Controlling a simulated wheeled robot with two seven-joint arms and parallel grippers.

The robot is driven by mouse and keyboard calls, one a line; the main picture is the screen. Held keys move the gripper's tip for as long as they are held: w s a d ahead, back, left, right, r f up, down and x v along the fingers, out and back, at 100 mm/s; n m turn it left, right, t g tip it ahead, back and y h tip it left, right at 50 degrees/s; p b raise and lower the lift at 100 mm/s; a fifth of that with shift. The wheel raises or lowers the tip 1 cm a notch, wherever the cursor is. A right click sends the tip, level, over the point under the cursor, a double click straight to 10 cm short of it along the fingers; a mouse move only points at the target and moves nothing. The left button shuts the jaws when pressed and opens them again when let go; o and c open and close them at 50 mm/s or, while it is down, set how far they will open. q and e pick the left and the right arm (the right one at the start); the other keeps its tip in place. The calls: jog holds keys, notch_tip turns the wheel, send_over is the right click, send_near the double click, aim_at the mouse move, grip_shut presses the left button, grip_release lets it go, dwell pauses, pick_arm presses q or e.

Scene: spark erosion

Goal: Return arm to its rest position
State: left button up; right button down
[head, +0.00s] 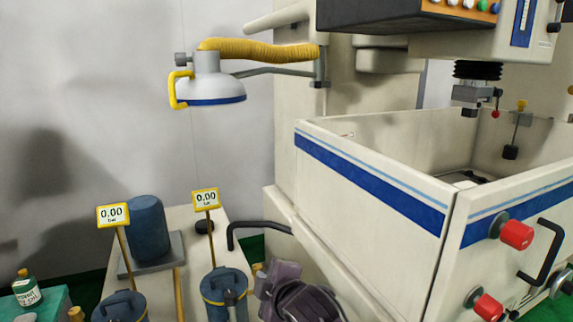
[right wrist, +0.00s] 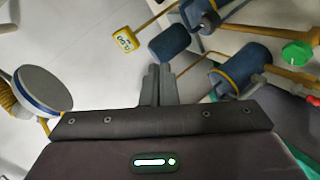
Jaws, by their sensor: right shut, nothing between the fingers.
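My right gripper (right wrist: 158,85) is shut, its two grey fingers together with nothing between them in the right wrist view. In the head view my right arm's dark end (head: 290,295) shows at the bottom centre, beside the machine's front; its fingertips are hard to make out there. The white hood (head: 218,85) with a blue rim and yellow handle hangs at upper left on a jointed arm with a yellow hose (head: 260,50). The hood also shows at the left of the right wrist view (right wrist: 42,88). My left gripper is not in view.
The erosion machine's white tank (head: 370,180) with a blue stripe fills the right, with red knobs (head: 516,234) and a black handle (head: 541,250). A pale bench (head: 175,222) at lower left carries blue canisters (head: 225,290) and gauge signs (head: 113,215). A black bent bar (head: 260,226) is near my arm.

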jog(key=s+d+f+m+g+h, duration=0.4)
jog(key=s+d+f+m, duration=0.6)
jog(key=s+d+f, duration=0.35)
jog(key=s+d+f+m+g+h, duration=0.1)
jog(key=s+d+f+m+g, duration=0.15)
jog(key=s+d, duration=0.35)
jog(key=s+d+f+m+g+h, duration=0.1)
jog(key=s+d+m+g, duration=0.1)
jog(key=s+d+m, duration=0.45)
jog(key=s+a+f+n, duration=0.1)
jog(key=s+f, duration=0.1)
jog(key=f, duration=1.4)
jog(key=s+a+f+n, duration=0.1)
jog(key=s+f+n, duration=0.1)
jog(key=f, duration=1.5)
jog(key=s+d+f+g, duration=0.1)
jog(key=s+f, duration=0.6)
jog(key=s, duration=0.2)
jog(key=s+d+f+g, duration=0.1)
jog(key=s+d+f, duration=0.1)
jog(key=s+f, duration=0.6)
jog(key=shift+s+d+f, duration=0.25)
jog(key=shift+s+f, duration=0.05)
jog(key=shift+s, duration=0.65)
